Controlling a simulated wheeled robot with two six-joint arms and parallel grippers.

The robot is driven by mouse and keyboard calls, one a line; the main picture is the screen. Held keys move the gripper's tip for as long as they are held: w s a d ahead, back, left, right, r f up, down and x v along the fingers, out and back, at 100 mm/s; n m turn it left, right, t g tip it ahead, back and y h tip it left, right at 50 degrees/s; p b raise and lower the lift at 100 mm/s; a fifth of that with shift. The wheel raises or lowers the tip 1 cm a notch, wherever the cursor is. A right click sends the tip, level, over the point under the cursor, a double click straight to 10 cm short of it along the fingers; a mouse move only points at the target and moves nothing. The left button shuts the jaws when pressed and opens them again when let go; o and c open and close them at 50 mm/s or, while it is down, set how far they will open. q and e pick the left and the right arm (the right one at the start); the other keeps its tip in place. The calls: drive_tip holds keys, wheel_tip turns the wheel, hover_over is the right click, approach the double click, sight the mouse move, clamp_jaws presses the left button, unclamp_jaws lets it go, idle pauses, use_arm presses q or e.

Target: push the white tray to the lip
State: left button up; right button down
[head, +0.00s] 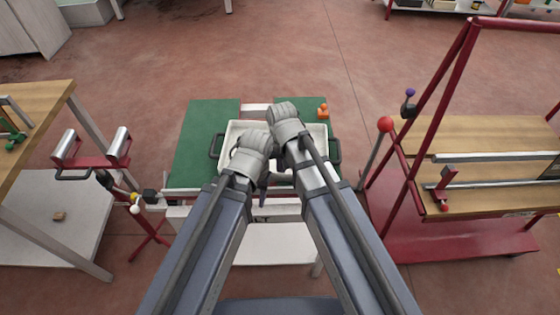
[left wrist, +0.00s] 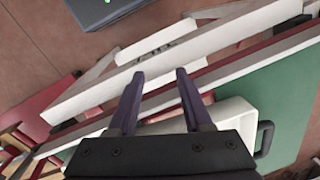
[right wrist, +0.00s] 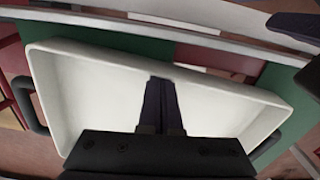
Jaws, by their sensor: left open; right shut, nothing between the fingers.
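The white tray (head: 318,133) lies on the green-topped table (head: 196,130), with a black handle at each side. It fills much of the right wrist view (right wrist: 95,95) and looks empty. My left gripper (left wrist: 158,75) is open, with nothing between its fingers; in the left wrist view its fingers lie across the tray's near side and the pale rail. My right gripper (right wrist: 160,80) is shut and empty over the tray's inside; I cannot tell whether it touches the tray. My arms hide the tray's middle in the head view. A pale rail (head: 178,212) runs along the table's near edge.
An orange knobbed piece (head: 322,110) sits at the table's far right. A red-framed bench (head: 480,137) with a red-ball lever (head: 386,124) stands to the right. A roller stand (head: 93,160) stands at left. Open floor lies beyond the table.

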sight(282, 178)
drive_tip(key=s, duration=0.3)
drive_tip(key=shift+s+d, duration=0.15)
drive_tip(key=shift+s, duration=0.1)
drive_tip(key=shift+w, duration=0.15)
drive_tip(key=shift+w, duration=0.1)
drive_tip(key=shift+w, duration=0.2)
use_arm(q)
drive_tip(key=shift+w, duration=0.1)
use_arm(e)
drive_tip(key=w, duration=0.3)
drive_tip(key=shift+w+a, duration=0.15)
drive_tip(key=shift+a, duration=0.05)
wheel_tip(282, 178, up, 10)
drive_tip(key=p, duration=1)
use_arm(q)
wheel_tip(282, 178, up, 10)
drive_tip(key=shift+r, duration=0.25)
use_arm(e)
drive_tip(key=w+d+m, duration=0.2)
drive_tip(key=d+m, duration=0.6)
drive_tip(key=m, duration=0.1)
drive_tip(key=w+d+m, duration=0.3)
drive_tip(key=d+m, duration=0.5)
drive_tip(key=m, duration=0.1)
drive_tip(key=shift+r+m, duration=0.25)
drive_tip(key=shift+m, duration=0.15)
